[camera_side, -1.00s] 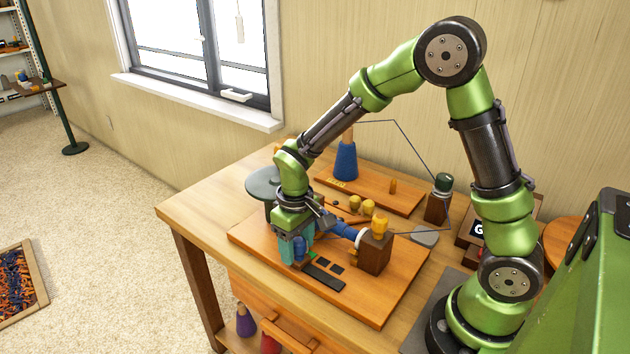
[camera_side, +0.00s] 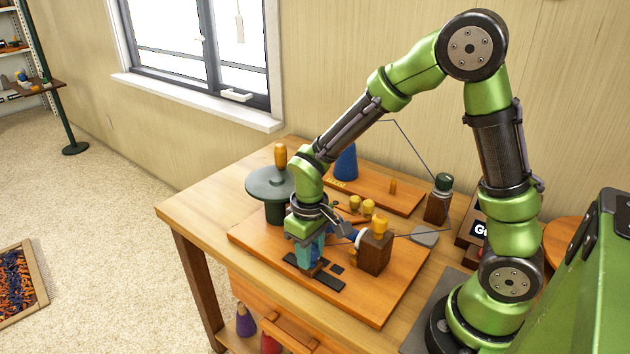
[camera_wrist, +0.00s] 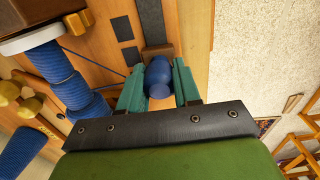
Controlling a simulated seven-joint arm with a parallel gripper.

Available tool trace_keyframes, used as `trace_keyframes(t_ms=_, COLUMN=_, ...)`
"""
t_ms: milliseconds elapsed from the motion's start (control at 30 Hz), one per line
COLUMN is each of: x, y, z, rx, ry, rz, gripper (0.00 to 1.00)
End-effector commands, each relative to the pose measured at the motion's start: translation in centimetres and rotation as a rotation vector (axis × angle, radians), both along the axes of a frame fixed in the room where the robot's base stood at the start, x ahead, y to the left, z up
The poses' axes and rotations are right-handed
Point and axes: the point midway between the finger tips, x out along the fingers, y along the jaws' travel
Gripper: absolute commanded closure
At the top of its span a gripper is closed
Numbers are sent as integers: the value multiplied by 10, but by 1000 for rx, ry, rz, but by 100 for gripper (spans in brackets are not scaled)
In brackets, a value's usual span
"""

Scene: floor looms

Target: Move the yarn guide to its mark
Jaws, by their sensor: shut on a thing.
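The yarn guide (camera_wrist: 158,74) shows in the wrist view as a rounded blue piece, with a brown block (camera_wrist: 157,50) at its far end. The teal fingers of my gripper (camera_wrist: 158,88) are shut on its sides. In the side view my gripper (camera_side: 311,256) points down at the front part of the wooden board, and the fingers hide most of the guide. A long dark strip (camera_side: 328,284) lies on the board at the gripper; it also shows in the wrist view (camera_wrist: 151,20). Two small dark squares (camera_wrist: 122,28) lie beside it. I cannot tell which patch is the mark.
A brown block with a yellow knob (camera_side: 375,252) stands close right of my gripper, with a blue yarn roll (camera_wrist: 60,75) beside it. A grey-green disc stand (camera_side: 270,183) is behind left. A blue cone (camera_side: 346,163) stands farther back. The board's front right is clear.

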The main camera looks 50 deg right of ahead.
Motion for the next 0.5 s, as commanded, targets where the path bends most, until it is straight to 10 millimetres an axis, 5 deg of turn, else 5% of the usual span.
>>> trace_keyframes(t_ms=300, x=-2, y=0, z=2, rx=0, ry=-3, rz=-2, gripper=100)
trace_keyframes(t_ms=333, x=-2, y=0, z=2, rx=0, ry=-3, rz=-2, gripper=63)
trace_keyframes(t_ms=500, x=-2, y=0, z=1, rx=0, ry=-2, rz=-2, gripper=42)
